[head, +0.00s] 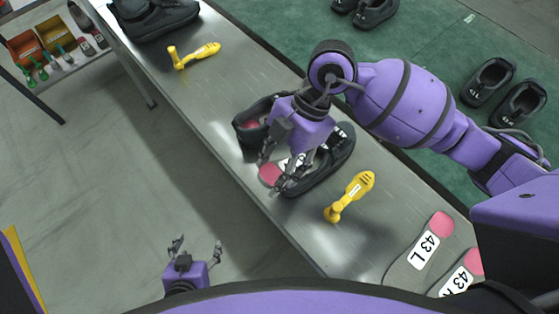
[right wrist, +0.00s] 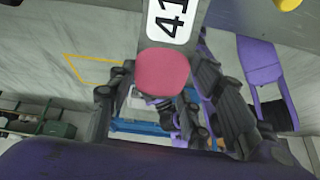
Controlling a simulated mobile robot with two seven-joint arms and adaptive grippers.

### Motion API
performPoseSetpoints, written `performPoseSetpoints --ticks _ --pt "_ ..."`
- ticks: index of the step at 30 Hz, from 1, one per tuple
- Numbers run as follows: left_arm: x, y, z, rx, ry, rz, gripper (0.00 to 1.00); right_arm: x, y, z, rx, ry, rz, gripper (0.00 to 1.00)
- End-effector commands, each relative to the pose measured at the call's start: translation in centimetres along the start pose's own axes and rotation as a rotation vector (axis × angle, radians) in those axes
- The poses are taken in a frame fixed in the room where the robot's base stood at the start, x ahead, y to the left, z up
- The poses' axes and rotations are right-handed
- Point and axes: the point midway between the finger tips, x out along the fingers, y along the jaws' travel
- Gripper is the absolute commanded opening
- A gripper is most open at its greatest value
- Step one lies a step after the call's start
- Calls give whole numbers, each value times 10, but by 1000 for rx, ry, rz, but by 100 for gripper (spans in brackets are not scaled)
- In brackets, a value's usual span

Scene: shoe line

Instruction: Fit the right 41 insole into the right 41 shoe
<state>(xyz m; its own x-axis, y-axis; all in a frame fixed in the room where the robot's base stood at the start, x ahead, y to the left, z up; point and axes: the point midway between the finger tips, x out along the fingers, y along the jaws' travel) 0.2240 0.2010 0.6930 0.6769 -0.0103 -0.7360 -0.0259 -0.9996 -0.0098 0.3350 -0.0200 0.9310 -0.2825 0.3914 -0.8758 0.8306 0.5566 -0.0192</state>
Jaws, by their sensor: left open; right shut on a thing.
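My right gripper (head: 279,181) is shut on a grey insole with a pink heel (head: 269,174). In the right wrist view the insole's pink heel (right wrist: 163,72) sits between the fingers, and its white label reads 41; the side letter is cut off. The insole is over a black shoe (head: 337,161) on the bench, and the gripper hides much of both. I cannot tell whether they touch. Another black shoe (head: 247,124), with pink inside, stands just left of it, partly behind the gripper. My left gripper (head: 194,247) is open and empty, off the bench's near side.
The metal bench (head: 232,88) has yellow shoe-shaped tools (head: 350,197) (head: 196,55) on it. Insoles marked 43 L (head: 424,249) and 43 (head: 459,281) lie at right. Black shoes (head: 150,18) stand at the far end; more stand on the green surface (head: 420,60) behind.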

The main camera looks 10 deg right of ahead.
Motion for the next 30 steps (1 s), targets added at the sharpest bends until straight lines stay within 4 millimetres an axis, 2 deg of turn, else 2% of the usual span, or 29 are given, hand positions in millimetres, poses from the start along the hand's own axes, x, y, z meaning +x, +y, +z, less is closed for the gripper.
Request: performPoseSetpoints --ticks 10,30 --pt "-1 -2 12 4 -20 -1 68 0 2 25 2 -25 1 24" --pt "-1 0 8 0 -12 -1 68 -6 3 72 4 -79 2 24"
